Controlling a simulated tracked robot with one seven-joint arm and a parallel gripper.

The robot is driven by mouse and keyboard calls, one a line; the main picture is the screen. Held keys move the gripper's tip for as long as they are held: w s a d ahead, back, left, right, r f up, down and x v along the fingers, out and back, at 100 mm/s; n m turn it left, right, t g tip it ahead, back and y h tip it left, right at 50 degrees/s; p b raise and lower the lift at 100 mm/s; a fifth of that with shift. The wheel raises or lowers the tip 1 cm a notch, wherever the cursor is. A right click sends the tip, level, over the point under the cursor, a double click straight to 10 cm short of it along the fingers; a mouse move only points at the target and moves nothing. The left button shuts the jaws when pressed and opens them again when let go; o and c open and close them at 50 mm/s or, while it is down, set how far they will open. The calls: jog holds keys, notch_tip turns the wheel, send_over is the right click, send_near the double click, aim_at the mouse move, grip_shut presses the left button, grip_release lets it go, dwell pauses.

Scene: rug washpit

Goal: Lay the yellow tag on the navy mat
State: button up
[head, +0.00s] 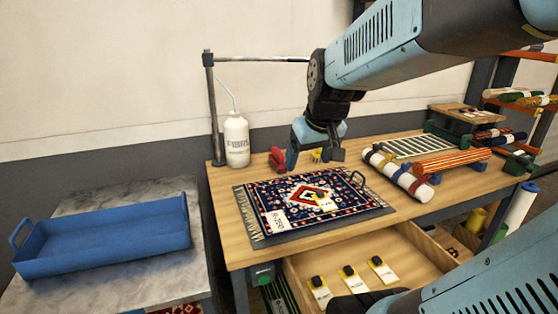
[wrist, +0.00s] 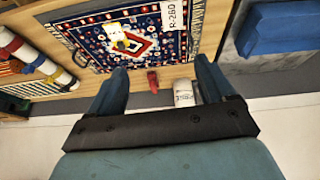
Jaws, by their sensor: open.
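A navy patterned rug (head: 357,206) with a red and white centre lies flat on a dark grey mat (head: 290,236) on the wooden bench. A small yellow and white tag (head: 322,202) lies near the rug's middle; it also shows in the wrist view (wrist: 120,40). A white label (head: 277,220) marked R-260 lies at the rug's left end. My gripper (head: 314,157) is open and empty above the bench, beyond the rug's back edge. In the wrist view its fingers (wrist: 160,70) are spread wide with nothing between them. A small yellow thing (head: 317,155) shows by the fingers, partly hidden.
A red clamp (head: 277,158) and a white bottle (head: 236,140) stand at the back left. Rolled rugs (head: 398,176) and striped pieces (head: 450,162) fill the bench's right. An open drawer (head: 410,262) holds several tags. A blue tray (head: 105,235) sits on the left table.

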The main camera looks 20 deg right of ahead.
jog(key=s+a+r, duration=0.2)
jog(key=s, duration=0.6)
jog(key=shift+s+a+r+t, duration=0.2)
jog(key=shift+a+r+t, duration=0.05)
jog(key=shift+r+t, duration=0.05)
jog(key=shift+d, duration=0.1)
